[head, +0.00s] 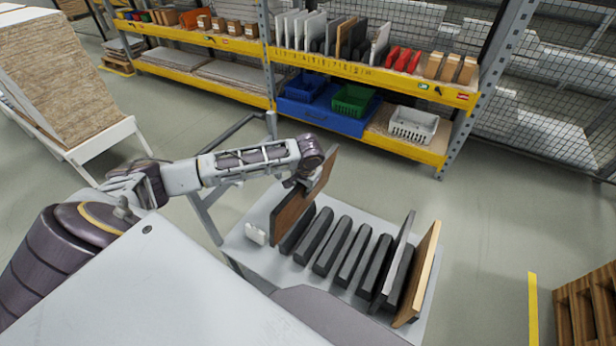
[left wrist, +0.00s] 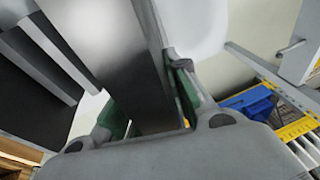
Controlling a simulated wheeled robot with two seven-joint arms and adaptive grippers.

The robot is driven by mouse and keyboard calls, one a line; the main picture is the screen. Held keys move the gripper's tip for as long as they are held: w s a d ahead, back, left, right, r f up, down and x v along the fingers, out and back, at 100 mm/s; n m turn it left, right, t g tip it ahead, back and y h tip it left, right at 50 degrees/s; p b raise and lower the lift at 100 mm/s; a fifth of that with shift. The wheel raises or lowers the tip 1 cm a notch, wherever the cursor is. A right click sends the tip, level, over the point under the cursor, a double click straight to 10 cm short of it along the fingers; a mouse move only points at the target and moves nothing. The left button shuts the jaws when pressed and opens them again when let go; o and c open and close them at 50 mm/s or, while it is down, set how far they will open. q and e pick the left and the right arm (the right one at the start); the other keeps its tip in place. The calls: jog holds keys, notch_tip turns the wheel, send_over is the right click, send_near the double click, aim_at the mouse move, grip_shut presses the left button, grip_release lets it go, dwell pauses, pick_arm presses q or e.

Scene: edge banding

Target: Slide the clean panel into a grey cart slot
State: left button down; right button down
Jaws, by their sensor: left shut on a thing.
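The brown-faced panel (head: 292,211) stands near upright at the left end of the row of dark slot dividers (head: 333,246) on the grey cart (head: 240,246). My left gripper (head: 304,179) is shut on its upper part from above. In the left wrist view the panel (left wrist: 110,55) runs between the green-padded fingers of the gripper (left wrist: 150,105). I cannot tell whether its lower edge is inside a slot or just beside the first divider. A grey panel (head: 394,262) and a light wood panel (head: 421,271) stand at the right end of the row.
A small white block (head: 255,234) sits on the cart's left edge. Several middle slots look empty. Behind is a yellow-beamed shelf (head: 350,70) with bins and boards. A stack of boards (head: 60,75) stands at left, a wooden pallet (head: 588,310) at lower right.

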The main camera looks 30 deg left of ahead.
pick_arm(q)
jog(key=shift+s+a+r+n+h, duration=0.15)
jog(key=shift+a+n+h, duration=0.3)
jog(key=shift+h, duration=0.35)
jog(key=shift+d, duration=0.15)
pick_arm(e)
jog(key=shift+d, duration=0.3)
pick_arm(q)
jog(key=shift+f, duration=0.25)
pick_arm(e)
jog(key=shift+f, duration=0.25)
